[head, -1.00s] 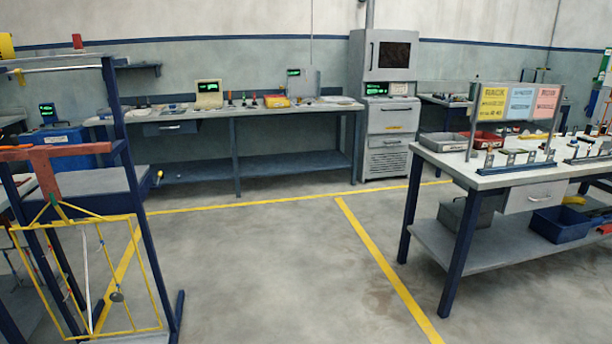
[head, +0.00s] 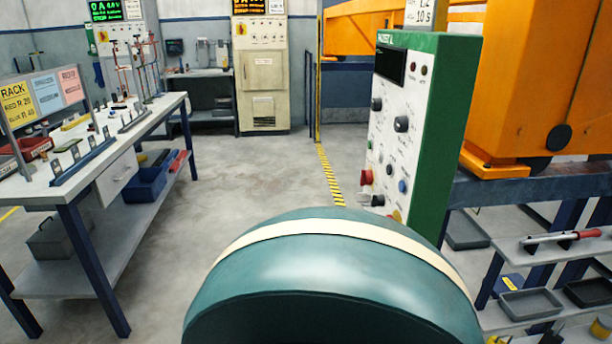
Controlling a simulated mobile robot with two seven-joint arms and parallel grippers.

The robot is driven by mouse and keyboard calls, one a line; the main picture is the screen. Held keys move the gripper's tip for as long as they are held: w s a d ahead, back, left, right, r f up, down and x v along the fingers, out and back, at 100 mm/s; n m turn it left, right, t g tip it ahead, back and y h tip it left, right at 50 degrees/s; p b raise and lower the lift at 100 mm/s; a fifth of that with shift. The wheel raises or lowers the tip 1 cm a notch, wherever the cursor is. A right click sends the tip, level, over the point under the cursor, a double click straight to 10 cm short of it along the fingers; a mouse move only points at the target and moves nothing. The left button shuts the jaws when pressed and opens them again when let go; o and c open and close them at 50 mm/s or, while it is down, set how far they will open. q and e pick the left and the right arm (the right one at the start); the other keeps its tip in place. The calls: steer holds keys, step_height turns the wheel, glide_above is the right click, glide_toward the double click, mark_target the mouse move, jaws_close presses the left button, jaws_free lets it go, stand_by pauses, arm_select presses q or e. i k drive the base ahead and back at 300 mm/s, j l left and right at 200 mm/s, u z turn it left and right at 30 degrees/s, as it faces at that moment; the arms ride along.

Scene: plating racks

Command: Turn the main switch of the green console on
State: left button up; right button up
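The green console (head: 447,125) stands at the right of centre in the head view, with a green side and top. Its pale front panel (head: 388,148) faces left and is seen at a steep angle. The display (head: 391,66) near its top is dark. Black knobs (head: 401,124), a red control (head: 367,177), a blue button (head: 403,186) and a black control (head: 377,200) sit on the panel. I cannot tell which one is the main switch or how it is set. The panel's lower end is partly hidden. Neither gripper is in view.
A white-topped workbench (head: 75,185) with small racks stands at the left. An orange machine (head: 540,80) stands behind the console, with low shelves (head: 540,245) at the right. A beige cabinet (head: 263,70) stands at the back. The grey floor (head: 235,170) between is clear.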

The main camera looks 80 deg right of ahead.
mark_target(366, 178)
steer(key=z, duration=3)
steer(key=j+z, duration=0.1)
steer(key=z, duration=0.2)
steer(key=j+z, duration=0.15)
steer(key=z, duration=0.15)
steer(key=i+j+z, duration=0.1)
steer(key=j+z, duration=0.15)
steer(key=j, duration=0.3)
steer(key=j+z, duration=0.25)
steer(key=j, duration=0.25)
